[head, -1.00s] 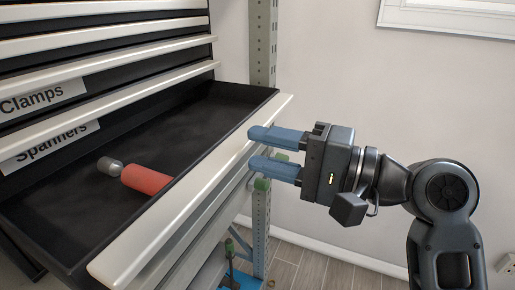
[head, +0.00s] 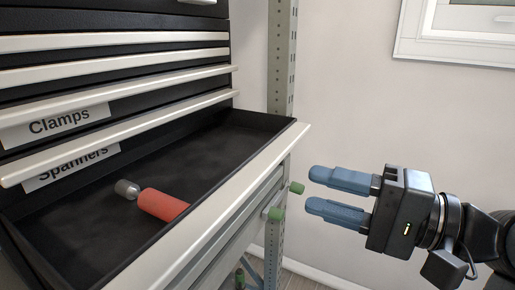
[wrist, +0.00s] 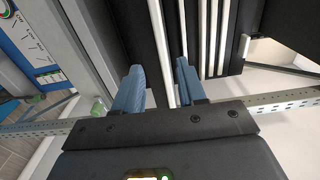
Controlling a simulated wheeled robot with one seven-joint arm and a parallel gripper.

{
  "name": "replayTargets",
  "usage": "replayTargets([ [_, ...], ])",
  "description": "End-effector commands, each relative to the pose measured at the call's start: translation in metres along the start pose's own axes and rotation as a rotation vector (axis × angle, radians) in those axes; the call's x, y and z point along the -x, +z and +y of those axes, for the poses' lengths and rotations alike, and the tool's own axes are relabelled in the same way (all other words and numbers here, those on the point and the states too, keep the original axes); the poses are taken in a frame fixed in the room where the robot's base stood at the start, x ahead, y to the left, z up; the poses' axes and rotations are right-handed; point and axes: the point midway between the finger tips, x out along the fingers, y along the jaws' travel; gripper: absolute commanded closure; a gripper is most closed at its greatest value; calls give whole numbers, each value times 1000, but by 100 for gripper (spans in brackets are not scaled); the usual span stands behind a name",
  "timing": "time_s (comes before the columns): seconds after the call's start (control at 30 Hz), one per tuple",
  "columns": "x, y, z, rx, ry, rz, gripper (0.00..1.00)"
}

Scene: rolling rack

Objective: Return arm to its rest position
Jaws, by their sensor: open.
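My gripper (head: 322,192) is at the right in the head view, open and empty, with two blue fingers pointing left. It is to the right of the open drawer (head: 226,196) and apart from its white front edge. In the wrist view the two fingers (wrist: 158,84) are spread apart with nothing between them, and the white drawer edges lie beyond. A red cylinder with a grey rounded end (head: 162,204) lies in the open drawer.
Closed drawers with white edges are stacked above, with labels "Clamps" (head: 58,121) and "Spanners" (head: 72,168). A perforated metal post (head: 281,60) with green-tipped parts (head: 275,214) stands behind the drawer. The pale wall at the right has free room before it.

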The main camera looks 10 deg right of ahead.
Motion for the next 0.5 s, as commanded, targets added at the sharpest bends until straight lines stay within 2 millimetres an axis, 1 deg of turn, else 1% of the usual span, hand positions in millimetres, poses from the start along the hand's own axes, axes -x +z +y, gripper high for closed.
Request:
replayTargets([
  [0.07, 0, 0, 10, -5, 5, 24, 60],
  [0.17, 3, -1, 33, -1, 22, 95, 60],
  [0.27, 11, 0, 68, 19, 60, 202, 60],
  [0.3, 16, 1, 82, 34, 80, 247, 60],
  [0.37, 25, 3, 104, 64, 115, 314, 60],
  [0.4, 31, 6, 117, 86, 142, 355, 60],
  [0.5, 51, 15, 149, 155, 216, 450, 60],
])
